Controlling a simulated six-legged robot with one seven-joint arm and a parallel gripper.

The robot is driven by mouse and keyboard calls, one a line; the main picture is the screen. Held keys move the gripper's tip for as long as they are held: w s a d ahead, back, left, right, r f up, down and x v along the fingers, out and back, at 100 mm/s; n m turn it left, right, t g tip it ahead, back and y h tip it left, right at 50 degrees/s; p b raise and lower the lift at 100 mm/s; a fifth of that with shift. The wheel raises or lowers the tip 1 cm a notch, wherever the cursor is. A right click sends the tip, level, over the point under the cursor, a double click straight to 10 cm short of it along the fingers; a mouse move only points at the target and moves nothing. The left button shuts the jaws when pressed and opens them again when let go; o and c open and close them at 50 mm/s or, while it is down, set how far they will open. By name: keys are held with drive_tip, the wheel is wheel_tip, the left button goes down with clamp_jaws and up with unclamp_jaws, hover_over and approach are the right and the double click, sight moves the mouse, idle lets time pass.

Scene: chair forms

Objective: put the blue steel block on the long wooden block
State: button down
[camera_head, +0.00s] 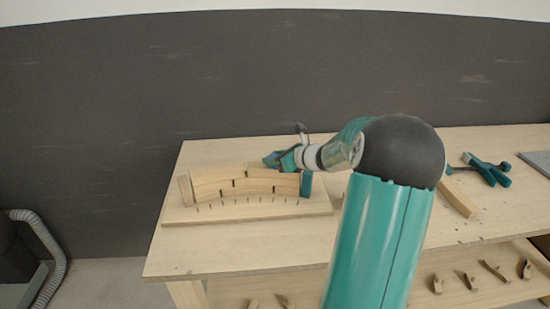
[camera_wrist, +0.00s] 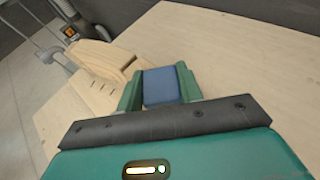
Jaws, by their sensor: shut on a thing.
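In the wrist view, the blue steel block (camera_wrist: 159,87) sits between the two green fingers of my gripper (camera_wrist: 159,86), which is shut on it. In the head view, my gripper (camera_head: 274,160) is over the right part of the curved wooden form. A blue upright piece (camera_head: 306,184) shows at the form's right end, just below my wrist; I cannot tell whether it is the held block. A long wooden block (camera_head: 458,198) lies on the table right of my arm. Long wooden pieces (camera_head: 215,176) also lie along the form, so which one is the task's long block is unclear.
The form's baseboard (camera_head: 210,214) rests on the table (camera_head: 250,248). A teal clamp-like tool (camera_head: 487,170) lies at the right, near a grey plate (camera_head: 537,162). Small pieces (camera_head: 468,281) are on the lower shelf. The table front is clear.

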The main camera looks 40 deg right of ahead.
drive_tip(key=c, duration=0.9)
unclamp_jaws()
drive_tip(key=shift+f, duration=0.1)
